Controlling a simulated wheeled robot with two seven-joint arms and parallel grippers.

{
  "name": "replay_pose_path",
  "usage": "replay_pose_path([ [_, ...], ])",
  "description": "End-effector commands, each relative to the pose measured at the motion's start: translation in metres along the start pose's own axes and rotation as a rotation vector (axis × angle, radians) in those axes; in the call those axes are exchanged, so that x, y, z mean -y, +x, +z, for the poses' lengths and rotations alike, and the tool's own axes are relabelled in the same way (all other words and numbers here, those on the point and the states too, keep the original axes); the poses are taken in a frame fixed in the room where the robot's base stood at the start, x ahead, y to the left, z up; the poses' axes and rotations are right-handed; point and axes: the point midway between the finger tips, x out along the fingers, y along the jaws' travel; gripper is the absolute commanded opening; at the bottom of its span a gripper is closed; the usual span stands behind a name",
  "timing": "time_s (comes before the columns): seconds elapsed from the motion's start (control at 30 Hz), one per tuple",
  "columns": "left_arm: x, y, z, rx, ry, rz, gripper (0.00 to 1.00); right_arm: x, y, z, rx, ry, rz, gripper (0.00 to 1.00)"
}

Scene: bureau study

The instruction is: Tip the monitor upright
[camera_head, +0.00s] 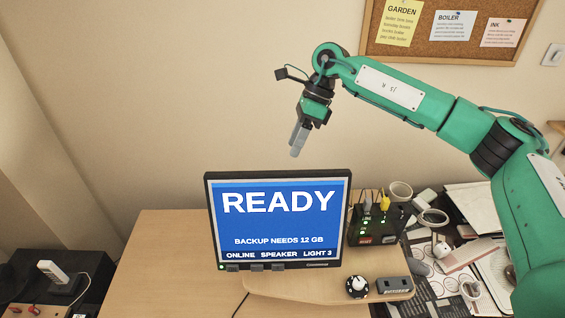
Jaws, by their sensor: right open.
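The monitor (280,222) stands upright on the desk, facing me. Its blue screen reads "READY", "BACKUP NEEDS 12 GB" and "ONLINE SPEAKER LIGHT 3". My right gripper (297,146) points down above and behind the monitor's top edge, apart from it. It is open and empty, though its fingers look close together from this side. My left gripper is out of view. The back of the monitor is hidden.
A black box with green lights and plugged cables (374,226) stands right of the monitor. A knob (357,287) and a small grey block (394,285) lie in front. Papers and cups clutter the right. The desk's left part (160,260) is clear.

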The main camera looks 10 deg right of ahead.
Motion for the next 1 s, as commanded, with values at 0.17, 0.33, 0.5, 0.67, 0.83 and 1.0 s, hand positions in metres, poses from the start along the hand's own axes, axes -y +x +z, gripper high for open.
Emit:
replay_pose_path([
  [0.17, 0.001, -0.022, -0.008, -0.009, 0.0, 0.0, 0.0, -0.002, 0.035, 0.002, -0.001, 0.0, 0.004, 0.49],
  [0.33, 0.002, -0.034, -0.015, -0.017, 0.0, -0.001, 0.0, -0.002, 0.063, 0.001, -0.001, 0.001, 0.003, 0.49],
  [0.5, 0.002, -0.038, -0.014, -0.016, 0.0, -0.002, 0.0, -0.001, 0.079, 0.001, 0.0, 0.0, 0.001, 0.49],
  [0.67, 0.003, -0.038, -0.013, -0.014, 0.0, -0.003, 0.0, 0.0, 0.083, 0.001, 0.001, -0.001, 0.0, 0.49],
  [0.83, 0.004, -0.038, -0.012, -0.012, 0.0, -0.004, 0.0, 0.0, 0.083, 0.001, 0.001, 0.0, 0.0, 0.49],
  [1.0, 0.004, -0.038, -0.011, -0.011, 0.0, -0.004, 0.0, 0.0, 0.083, 0.001, 0.001, 0.0, 0.0, 0.16],
])
